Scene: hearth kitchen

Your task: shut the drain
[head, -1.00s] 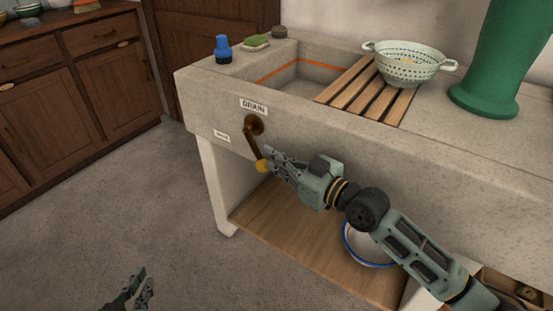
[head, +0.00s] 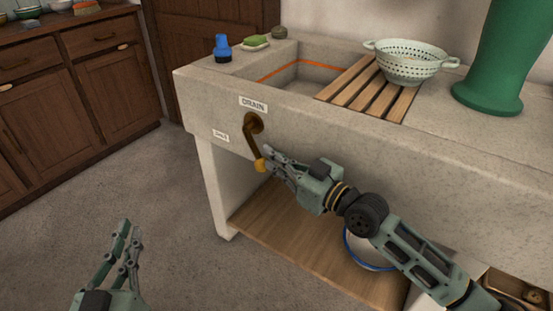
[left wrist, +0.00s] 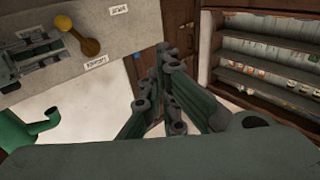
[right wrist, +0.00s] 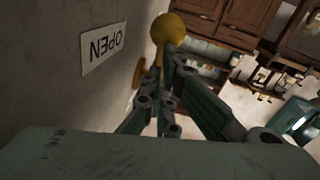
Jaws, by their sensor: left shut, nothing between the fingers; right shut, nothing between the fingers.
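The drain lever (head: 253,143) is a dark bronze crank on the stone sink's front, pivoting beneath a DRAIN label (head: 253,104). It hangs down, tilted slightly right, ending in a yellow knob (head: 260,165). A SHUT label (head: 221,136) is left of the lever. In the right wrist view an OPEN label (right wrist: 104,47) appears upside down, and the knob (right wrist: 168,28) is just beyond the fingertips. My right gripper (head: 267,158) is shut and empty, its tips at the knob's right side; contact is unclear. My left gripper (head: 131,237) is shut and empty, low at the left.
The sink basin (head: 303,80) has a wooden drainboard (head: 352,88) with a colander (head: 410,62). A blue-capped bottle (head: 222,49) and a green sponge (head: 256,41) stand on the rim. A wooden shelf (head: 290,235) lies below the sink. Floor left of the sink is clear.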

